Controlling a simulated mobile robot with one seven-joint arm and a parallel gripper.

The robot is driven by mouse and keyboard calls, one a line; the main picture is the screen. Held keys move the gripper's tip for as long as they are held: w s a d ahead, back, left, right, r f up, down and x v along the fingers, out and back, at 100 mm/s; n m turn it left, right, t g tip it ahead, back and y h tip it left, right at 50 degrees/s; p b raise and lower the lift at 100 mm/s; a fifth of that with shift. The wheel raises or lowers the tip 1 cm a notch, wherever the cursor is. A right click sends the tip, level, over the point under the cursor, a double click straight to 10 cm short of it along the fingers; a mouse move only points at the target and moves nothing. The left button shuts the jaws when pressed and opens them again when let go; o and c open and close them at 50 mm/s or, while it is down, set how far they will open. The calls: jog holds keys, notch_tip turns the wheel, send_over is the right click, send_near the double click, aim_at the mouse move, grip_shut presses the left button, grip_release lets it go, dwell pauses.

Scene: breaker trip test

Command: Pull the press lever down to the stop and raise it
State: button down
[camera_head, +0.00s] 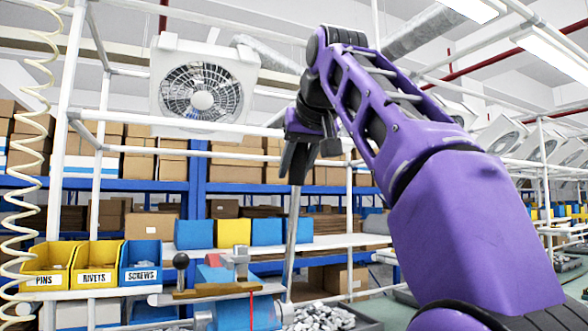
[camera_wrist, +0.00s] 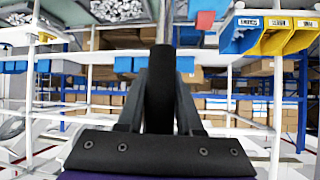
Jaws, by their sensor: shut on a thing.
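The press lever is a long silver rod (camera_head: 292,235) with a black grip (camera_head: 288,160). It stands nearly upright, its lower end beside the press. My gripper (camera_head: 303,150) is shut on the black grip at the top. In the wrist view, which appears upside down, the grip (camera_wrist: 160,95) sits between the two dark fingers and the rod (camera_wrist: 163,22) runs on beyond it. The press has a blue body (camera_head: 248,313), with red and grey parts on top. The lever's pivot and the stop cannot be made out.
A wooden bar (camera_head: 216,291) and a black ball knob (camera_head: 181,261) are by the press. A tray of metal parts (camera_head: 318,317) is at right. Yellow and blue bins (camera_head: 92,268) stand at left, beside a coiled hose (camera_head: 28,150). White frame posts and shelves stand behind.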

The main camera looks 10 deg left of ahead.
aim_at(303, 147)
jog(key=shift+f, duration=0.15)
jog(key=c, duration=0.6)
grip_release()
jog(key=shift+s+d+r, duration=0.1)
jog(key=shift+s+r, duration=0.15)
jog(key=v, duration=0.2)
jog(key=shift+s+d+r, duration=0.1)
jog(key=shift+s+r, duration=0.1)
jog(key=s+d+b, duration=0.1)
jog(key=s, duration=0.2)
jog(key=s+d+b, duration=0.1)
jog(key=s+d, duration=0.1)
jog(key=s, duration=0.2)
jog(key=s+d+b, duration=0.2)
jog(key=s, duration=0.1)
jog(key=shift+s+f, duration=0.1)
jog(key=shift+s, duration=0.3)
